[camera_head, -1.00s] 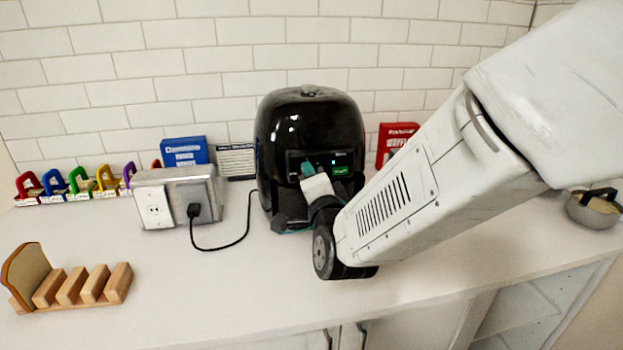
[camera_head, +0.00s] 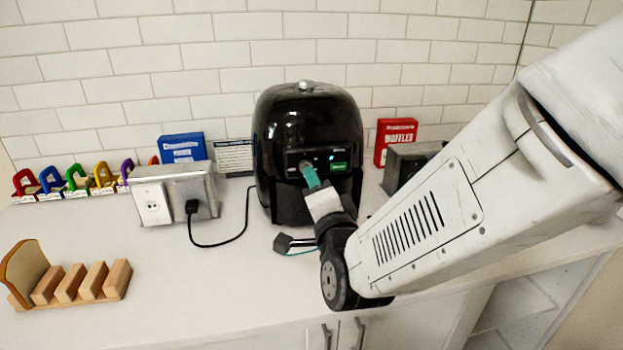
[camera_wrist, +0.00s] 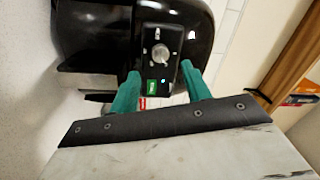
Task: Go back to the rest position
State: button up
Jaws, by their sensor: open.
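My gripper (camera_head: 311,177) is in front of the black appliance (camera_head: 285,115), close to its control panel (camera_head: 323,160). In the wrist view, the two teal fingers of my gripper (camera_wrist: 160,88) stand apart with nothing held between them. The appliance (camera_wrist: 85,35) fills the upper left there, with a round knob (camera_wrist: 160,53) and a green label (camera_wrist: 158,86) seen between and above the fingers. I cannot tell whether the fingertips touch the panel.
A metal outlet box (camera_head: 190,192) with a plugged-in cord stands left of the appliance. A blue box (camera_head: 183,149) and a red box (camera_head: 396,138) stand behind. A slotted wooden rack with a bread slice (camera_head: 85,285) sits front left. The counter's middle left is clear.

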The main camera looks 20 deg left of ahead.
jog(key=shift+v, duration=1.15)
jog(key=shift+f, duration=0.1)
